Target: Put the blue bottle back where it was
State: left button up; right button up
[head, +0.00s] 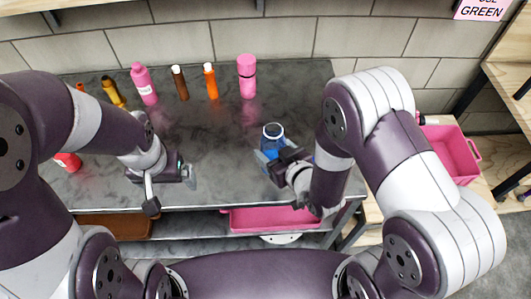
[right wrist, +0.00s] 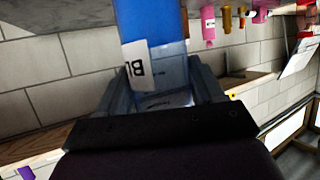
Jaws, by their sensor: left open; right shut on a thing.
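The blue bottle (head: 272,140) has a white top and is at the right part of the dark grey counter (head: 220,125) in the head view. My right gripper (head: 270,157) is shut around it. In the right wrist view the blue bottle (right wrist: 150,50) with a white label stands between the two fingers (right wrist: 165,85). I cannot tell whether its base touches the counter. My left gripper (head: 188,177) is open and empty over the counter's front left part.
Along the back stand a pink bottle (head: 143,84), a brown one (head: 180,83), an orange one (head: 210,81) and a pink one (head: 247,76). A red bottle (head: 68,162) is at left. A pink bin (head: 455,150) is at right. The counter's middle is clear.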

jog(key=w+a+f, duration=0.1)
jog(key=w+f, duration=0.2)
jog(key=w+a+f, duration=0.2)
jog(key=w+f, duration=0.2)
jog(key=w+a+f+p, duration=0.1)
jog(key=w+a+f, duration=0.1)
jog(key=w+f, duration=0.1)
jog(key=shift+w+f, duration=0.25)
jog(key=shift+f, duration=0.1)
jog(key=shift+f, duration=0.1)
jog(key=o, duration=1.3)
jog(key=shift+c, duration=0.2)
